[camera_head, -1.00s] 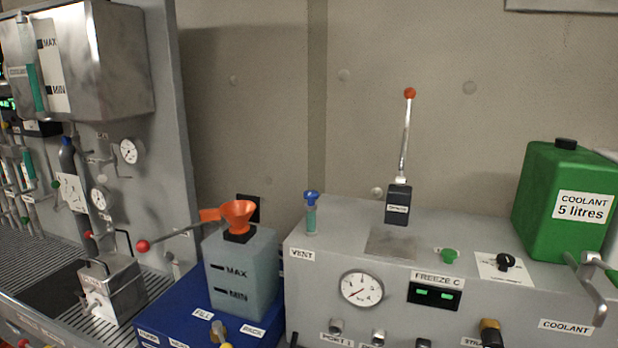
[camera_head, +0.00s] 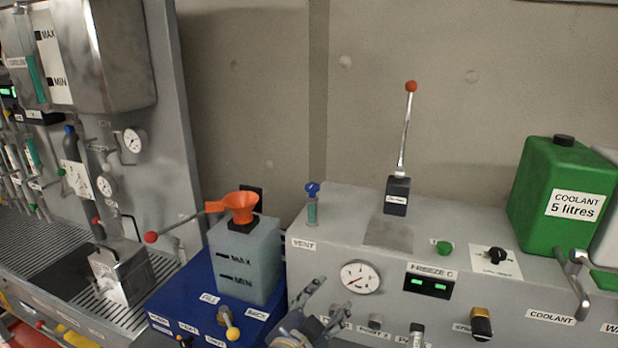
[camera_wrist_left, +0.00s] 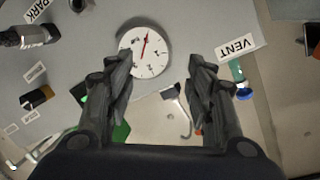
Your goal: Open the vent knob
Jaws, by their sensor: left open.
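The vent knob (camera_head: 312,188) is a small blue handle on top of a teal cylinder, at the left back of the grey machine. The VENT label (camera_head: 303,244) is on the machine's front face below it. My left gripper (camera_head: 325,298) is at the bottom middle in the head view, in front of the machine, lower than the knob and apart from it. In the left wrist view, its two fingers (camera_wrist_left: 158,62) are spread with nothing between them. There the vent knob (camera_wrist_left: 243,92) shows to the right of the right finger. My right gripper is not in view.
A pressure gauge (camera_head: 361,277) is on the machine front near the left gripper. An upright lever with a red ball (camera_head: 405,140) and a green coolant can (camera_head: 560,200) stand to the right.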

